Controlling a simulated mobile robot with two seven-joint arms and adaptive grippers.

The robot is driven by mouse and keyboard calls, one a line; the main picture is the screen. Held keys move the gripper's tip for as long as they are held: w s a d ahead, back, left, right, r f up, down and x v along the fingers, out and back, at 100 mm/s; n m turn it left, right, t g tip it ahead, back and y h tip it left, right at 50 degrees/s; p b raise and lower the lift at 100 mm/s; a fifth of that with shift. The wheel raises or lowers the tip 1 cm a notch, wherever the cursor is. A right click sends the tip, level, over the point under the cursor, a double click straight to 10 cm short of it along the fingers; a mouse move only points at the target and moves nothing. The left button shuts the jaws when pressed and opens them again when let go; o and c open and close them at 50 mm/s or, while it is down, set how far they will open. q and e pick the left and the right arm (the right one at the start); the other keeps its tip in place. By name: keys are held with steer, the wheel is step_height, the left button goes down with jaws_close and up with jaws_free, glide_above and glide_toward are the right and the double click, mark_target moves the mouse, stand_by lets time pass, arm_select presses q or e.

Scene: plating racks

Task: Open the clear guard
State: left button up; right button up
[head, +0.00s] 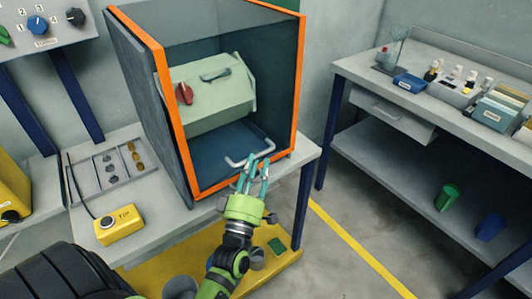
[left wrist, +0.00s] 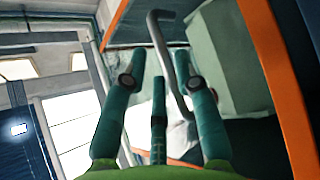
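The clear guard (head: 225,130) is a see-through pane across the orange-framed front of a dark cabinet (head: 152,110). It appears closed, though the pane itself is hard to make out. Its pale bent bar handle (head: 238,162) runs across low on the front. My left gripper (head: 258,160) is at the handle, its teal fingers pointing up at it. In the left wrist view the handle (left wrist: 165,60) passes between the spread fingers of my left gripper (left wrist: 163,58). The fingers are open, and I cannot tell whether any touches the bar. My right gripper is not in view.
Inside the cabinet is a pale green unit (head: 212,95) with a red knob (head: 184,94). A yellow button box (head: 120,225) and a sectioned tray (head: 112,172) lie on the bench to the left. A shelved bench (head: 345,75) stands right, across open floor.

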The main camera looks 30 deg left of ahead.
mark_target(260, 156)
arm_select(q)
steer(key=x, duration=0.4)
steer(key=shift+p, duration=0.35)
